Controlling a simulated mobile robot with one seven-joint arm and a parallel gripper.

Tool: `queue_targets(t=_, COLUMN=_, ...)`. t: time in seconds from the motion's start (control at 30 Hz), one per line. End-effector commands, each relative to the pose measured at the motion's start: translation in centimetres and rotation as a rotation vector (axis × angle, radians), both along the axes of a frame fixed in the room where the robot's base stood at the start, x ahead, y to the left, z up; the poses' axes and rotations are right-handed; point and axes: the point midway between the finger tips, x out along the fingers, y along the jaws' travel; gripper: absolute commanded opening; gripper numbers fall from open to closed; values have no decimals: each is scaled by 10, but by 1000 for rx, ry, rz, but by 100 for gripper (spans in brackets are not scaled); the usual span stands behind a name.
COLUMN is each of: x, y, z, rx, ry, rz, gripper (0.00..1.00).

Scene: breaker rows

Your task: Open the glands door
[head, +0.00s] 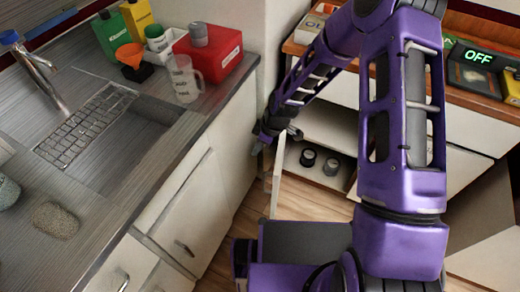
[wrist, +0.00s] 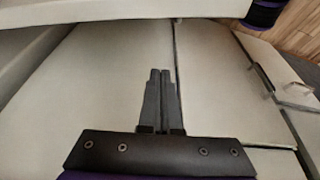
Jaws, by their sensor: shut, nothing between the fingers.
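A cream cabinet door (head: 277,174) stands swung out in the head view, seen nearly edge-on; no label on it is readable. Behind it is an open compartment with a dark jar (head: 307,157) and a grey-topped jar (head: 331,167) on its shelf. My gripper (head: 257,146) is beside the upper part of this door, on its left side, close to the sink counter's end. In the wrist view my gripper (wrist: 160,73) has its two dark fingers together, with nothing between them, in front of cream panels. Whether the fingertips touch a panel cannot be told.
The sink counter (head: 170,140) with cream fronts stands at the left. It bears a red box (head: 212,58), a clear jug (head: 184,80) and an orange funnel (head: 131,56). A wooden counter (head: 470,98) runs along the back right. Wood floor (head: 305,202) shows between them.

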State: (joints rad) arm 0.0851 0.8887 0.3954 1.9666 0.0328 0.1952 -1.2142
Motion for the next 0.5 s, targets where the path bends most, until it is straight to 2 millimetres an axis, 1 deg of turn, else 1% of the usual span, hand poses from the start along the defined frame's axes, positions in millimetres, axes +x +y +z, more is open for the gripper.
queue_targets(t=0.1, x=4, y=14, z=-2, rx=1, ry=-3, rz=2, gripper=0)
queue_targets(t=0.2, x=4, y=3, z=28, rx=0, ry=-6, rz=-5, gripper=0)
queue_targets(t=0.3, x=3, y=-5, z=50, rx=0, ry=-5, rz=-5, gripper=0)
queue_targets(t=0.4, x=1, y=-11, z=68, rx=1, ry=-4, rz=-5, gripper=0)
queue_targets(t=0.5, x=0, y=-16, z=82, rx=0, ry=-3, rz=-5, gripper=0)
